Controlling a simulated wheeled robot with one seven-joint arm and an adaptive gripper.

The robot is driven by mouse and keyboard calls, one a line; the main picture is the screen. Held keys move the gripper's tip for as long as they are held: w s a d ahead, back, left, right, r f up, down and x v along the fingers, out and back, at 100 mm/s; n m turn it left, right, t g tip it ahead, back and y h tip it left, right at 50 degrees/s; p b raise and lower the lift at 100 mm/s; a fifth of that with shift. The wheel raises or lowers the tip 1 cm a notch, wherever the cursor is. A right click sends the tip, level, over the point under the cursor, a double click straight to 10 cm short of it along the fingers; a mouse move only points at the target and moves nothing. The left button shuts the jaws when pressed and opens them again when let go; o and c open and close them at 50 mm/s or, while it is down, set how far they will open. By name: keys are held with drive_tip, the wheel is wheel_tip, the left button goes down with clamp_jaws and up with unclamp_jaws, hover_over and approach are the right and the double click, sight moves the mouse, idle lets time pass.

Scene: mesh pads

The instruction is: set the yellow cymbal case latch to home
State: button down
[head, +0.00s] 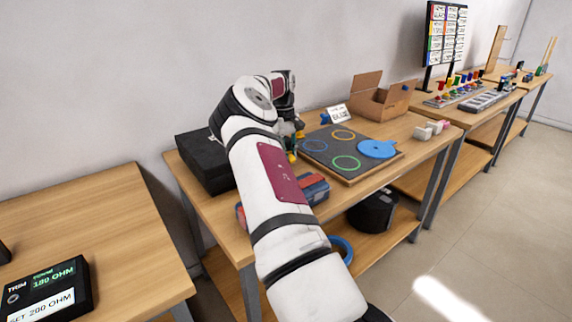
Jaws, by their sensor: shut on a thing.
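My gripper (293,142) is at the end of my white arm, over the back of the middle table, left of the dark mat. It is small and partly hidden by my arm. It is shut on a small yellow part (292,157) that shows at its fingertips. This could be the yellow latch, but its shape and setting cannot be made out. A black box-like case (202,165) lies at the table's left back corner, partly behind my arm. I cannot tell whether it is the cymbal case.
The dark mat (318,155) has coloured rings and a blue disc (377,149). A cardboard box (381,101) and a small sign (337,114) stand behind it. A red and blue object (315,187) lies near my arm. A black round case (372,212) sits on the lower shelf.

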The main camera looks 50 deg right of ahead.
drive_tip(key=shift+w+d+g+b, duration=0.1)
drive_tip(key=shift+w+g+b, duration=0.1)
drive_tip(key=shift+g+b, duration=0.5)
drive_tip(key=c, duration=1.4)
unclamp_jaws()
drive_tip(key=shift+o, duration=0.2)
drive_tip(key=shift+r, duration=0.1)
wheel_tip(320, 180, up, 8)
drive_tip(key=shift+d+r, duration=0.1)
drive_tip(key=shift+r, duration=0.8)
